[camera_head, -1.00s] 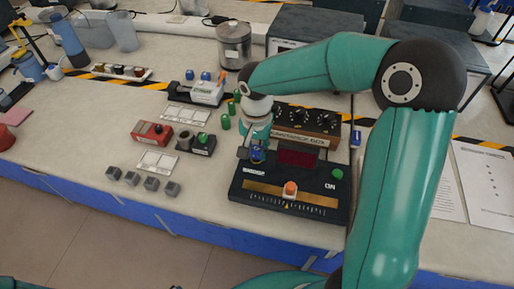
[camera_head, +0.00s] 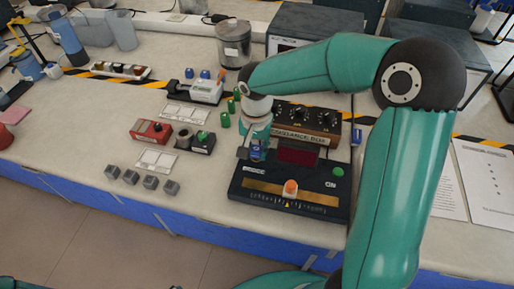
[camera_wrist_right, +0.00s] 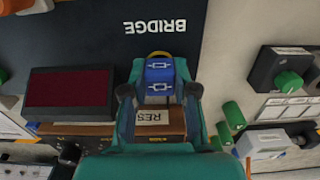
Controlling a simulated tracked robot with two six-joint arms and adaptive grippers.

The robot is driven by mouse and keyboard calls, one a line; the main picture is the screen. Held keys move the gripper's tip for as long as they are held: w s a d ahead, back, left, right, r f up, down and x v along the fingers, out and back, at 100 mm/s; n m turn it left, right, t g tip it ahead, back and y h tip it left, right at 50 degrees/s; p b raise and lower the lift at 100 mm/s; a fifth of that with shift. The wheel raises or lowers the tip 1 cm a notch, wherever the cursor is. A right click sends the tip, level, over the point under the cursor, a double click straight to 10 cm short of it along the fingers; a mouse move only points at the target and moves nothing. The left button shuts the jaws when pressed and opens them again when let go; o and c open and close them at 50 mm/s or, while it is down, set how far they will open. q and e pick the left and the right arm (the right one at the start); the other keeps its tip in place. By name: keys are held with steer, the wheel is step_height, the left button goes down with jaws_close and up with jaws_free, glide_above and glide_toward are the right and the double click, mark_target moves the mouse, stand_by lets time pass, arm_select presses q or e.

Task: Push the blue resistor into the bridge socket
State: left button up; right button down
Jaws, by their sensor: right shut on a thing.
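The blue resistor (camera_head: 257,153) is a small blue block with white markings, held over the back left part of the bridge (camera_head: 240,189). The bridge is a dark box with a gold strip, an orange knob and a dark red display. My right gripper (camera_head: 255,146) is shut on the resistor from above. In the right wrist view the resistor (camera_wrist_right: 160,78) sits between the fingers of the gripper (camera_wrist_right: 159,94). A yellow curved edge shows just beyond it there. The socket is mostly hidden, and I cannot tell how deep the resistor sits. My left gripper is not in view.
A resistance box (camera_head: 308,125) with black dials stands right behind the bridge. Green cylinders (camera_head: 226,121) stand to the left of the gripper. A red module (camera_head: 152,132), a green-knobbed module (camera_head: 203,143) and several grey cubes (camera_head: 150,182) lie further left. Papers (camera_head: 487,185) lie right.

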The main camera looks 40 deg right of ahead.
steer(key=shift+f, duration=0.3)
steer(key=c, duration=0.8)
jaws_free()
steer(key=o, duration=0.4)
steer(key=shift+r, duration=0.15)
steer(key=shift+r+p, duration=2.15)
steer(key=shift+r, duration=1)
